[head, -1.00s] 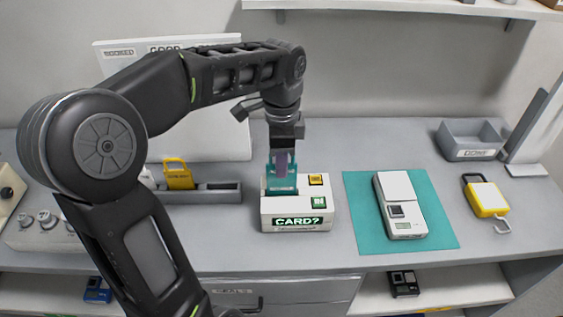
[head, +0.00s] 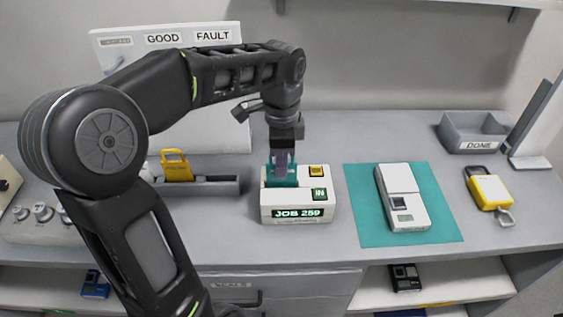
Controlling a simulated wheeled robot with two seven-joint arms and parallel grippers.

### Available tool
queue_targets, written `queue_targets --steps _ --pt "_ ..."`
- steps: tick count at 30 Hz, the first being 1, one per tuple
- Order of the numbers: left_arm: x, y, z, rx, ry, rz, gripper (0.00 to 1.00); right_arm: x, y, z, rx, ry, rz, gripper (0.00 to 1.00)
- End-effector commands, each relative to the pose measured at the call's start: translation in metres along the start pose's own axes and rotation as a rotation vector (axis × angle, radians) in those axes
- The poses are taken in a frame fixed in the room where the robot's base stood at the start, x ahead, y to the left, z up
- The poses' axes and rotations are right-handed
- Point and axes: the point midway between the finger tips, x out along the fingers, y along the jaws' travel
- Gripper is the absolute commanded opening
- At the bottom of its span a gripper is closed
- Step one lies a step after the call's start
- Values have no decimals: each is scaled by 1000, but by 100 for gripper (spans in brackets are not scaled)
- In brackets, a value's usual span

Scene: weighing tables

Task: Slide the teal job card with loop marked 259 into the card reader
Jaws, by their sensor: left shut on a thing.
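The card reader (head: 290,205) is a white box on the table in the head view. Its display reads "JOB 259" in green. It has an orange button and a green one marked "IN" on top. The teal job card (head: 270,177) stands upright in the reader's slot, with its lower part hidden inside. My left gripper (head: 282,165) is above the reader, pointing down, shut on the top of the card. The card's loop and printed number cannot be made out. My right gripper is not in view.
A grey rack (head: 215,187) left of the reader holds a yellow card (head: 176,166). A white device (head: 402,200) lies on a teal mat (head: 362,225) to the right. A yellow padlock-like tag (head: 488,190) and a grey DONE tray (head: 462,147) are further right.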

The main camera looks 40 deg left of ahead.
Motion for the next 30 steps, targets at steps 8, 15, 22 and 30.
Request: queue_targets --steps 8,15,22,30 --pt "4 0 0 0 0 0 0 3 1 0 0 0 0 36" --pt "4 0 0 0 0 0 10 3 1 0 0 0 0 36" --pt "4 0 0 0 0 0 29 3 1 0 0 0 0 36" --pt "4 0 0 0 0 0 32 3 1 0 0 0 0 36"
